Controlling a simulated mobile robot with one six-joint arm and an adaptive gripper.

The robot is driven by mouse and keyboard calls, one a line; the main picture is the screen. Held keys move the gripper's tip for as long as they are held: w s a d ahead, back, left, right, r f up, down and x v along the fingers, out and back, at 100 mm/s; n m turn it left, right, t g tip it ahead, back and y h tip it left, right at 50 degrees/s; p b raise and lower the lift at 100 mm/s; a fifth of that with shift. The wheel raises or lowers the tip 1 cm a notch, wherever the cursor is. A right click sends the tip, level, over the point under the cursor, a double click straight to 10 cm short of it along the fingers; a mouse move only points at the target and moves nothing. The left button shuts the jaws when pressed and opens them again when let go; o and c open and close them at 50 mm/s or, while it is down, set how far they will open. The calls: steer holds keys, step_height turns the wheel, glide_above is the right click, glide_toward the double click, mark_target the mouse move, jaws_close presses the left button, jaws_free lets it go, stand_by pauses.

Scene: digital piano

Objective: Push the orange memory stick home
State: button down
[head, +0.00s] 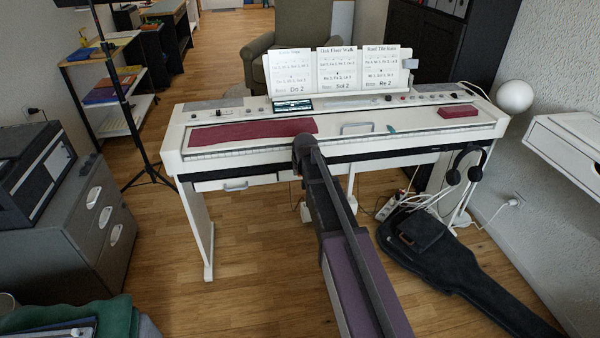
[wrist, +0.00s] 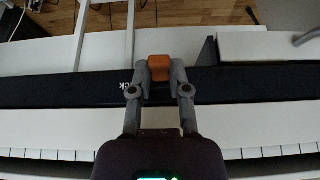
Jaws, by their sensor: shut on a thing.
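The orange memory stick (wrist: 159,67) shows in the wrist view as a small orange block between my fingertips. My gripper (wrist: 160,78) is shut on it, one grey finger on each side. The stick is over the black front strip (wrist: 225,84) of the white digital piano (head: 345,145). I cannot tell how far the stick is in a port; no port is visible. In the head view my arm reaches to the piano's front edge near its middle and hides the stick and my fingertips.
Piano keys (wrist: 55,154) lie close below the strip in the wrist view. A red cloth (head: 250,134) covers keys at the left, and a red box (head: 459,111) sits at the right. Headphones (head: 465,165) hang at the right end. A black guitar bag (head: 450,265) lies on the floor.

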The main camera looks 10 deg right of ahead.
steer(key=shift+w, duration=0.6)
steer(key=c, duration=0.5)
jaws_free()
steer(key=shift+s+r, duration=0.1)
steer(key=p+v, duration=0.4)
steer(key=shift+s+r, duration=0.2)
steer(key=shift+r, duration=0.15)
stand_by(0.3)
stand_by(0.4)
